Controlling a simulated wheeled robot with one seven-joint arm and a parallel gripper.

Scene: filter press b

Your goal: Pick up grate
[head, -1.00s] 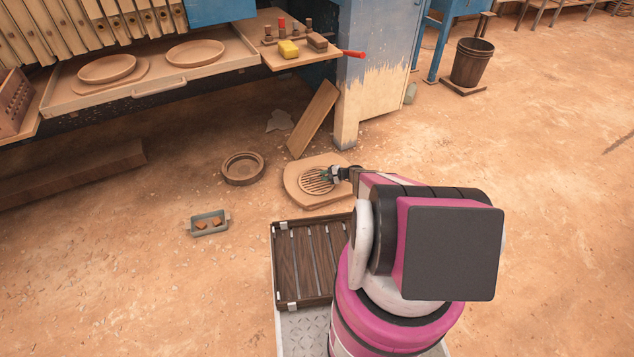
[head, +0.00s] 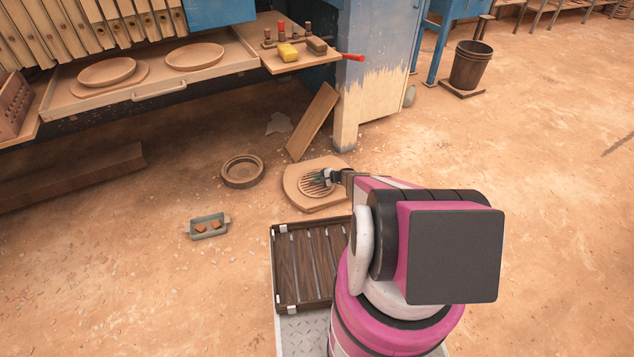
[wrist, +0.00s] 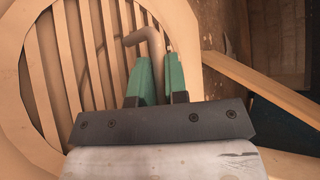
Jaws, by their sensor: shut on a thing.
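The grate (head: 312,185) is a round wooden disc of slats on a pale board (head: 310,205) on the ground. In the wrist view its slats (wrist: 88,50) fill the upper left, inside a round wooden rim (wrist: 42,95). My gripper (head: 327,177) is over the right side of the grate. Its green fingers (wrist: 155,78) are shut on a bent grey-brown handle (wrist: 148,40) that seems to belong to the grate. The head view is too small to tell whether the grate is clear of the board.
A round wooden dish (head: 242,171) and a small grey tray (head: 208,226) with brown pieces lie to the left. A leaning plank (head: 313,122) and the press leg (head: 346,120) stand just behind. A slatted rack (head: 310,265) is in front.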

